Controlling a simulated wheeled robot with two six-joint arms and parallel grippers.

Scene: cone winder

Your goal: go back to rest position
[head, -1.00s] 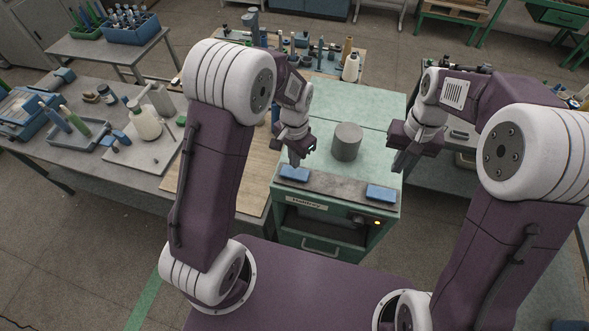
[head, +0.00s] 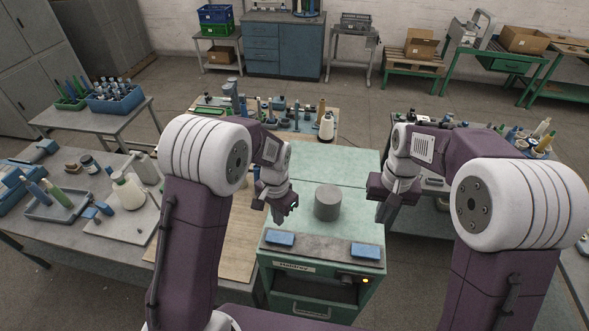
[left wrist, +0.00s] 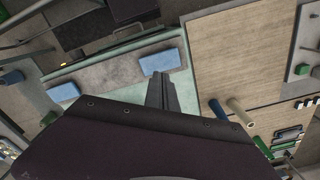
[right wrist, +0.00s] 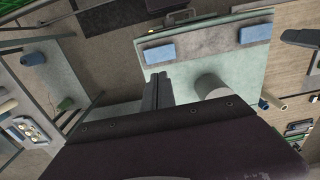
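My left gripper (head: 283,212) hangs above the green cabinet's left side, clear of the left blue block (head: 280,239). In the left wrist view its fingers (left wrist: 160,90) are together with nothing visible between them. My right gripper (head: 383,212) hangs by the cabinet's right edge, beyond the right blue block (head: 368,251). In the right wrist view its fingers (right wrist: 157,90) are also together and appear empty. A grey cylinder (head: 327,203) stands upright on the green cabinet top (head: 345,165), between the two grippers. Both blue blocks lie on the dark front strip.
A grey table (head: 85,240) with trays and bottles is at left. A wooden-topped table (head: 225,245) adjoins the cabinet's left side. Another cluttered table (head: 430,130) is at right. Shelves and benches line the back wall, with open floor before them.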

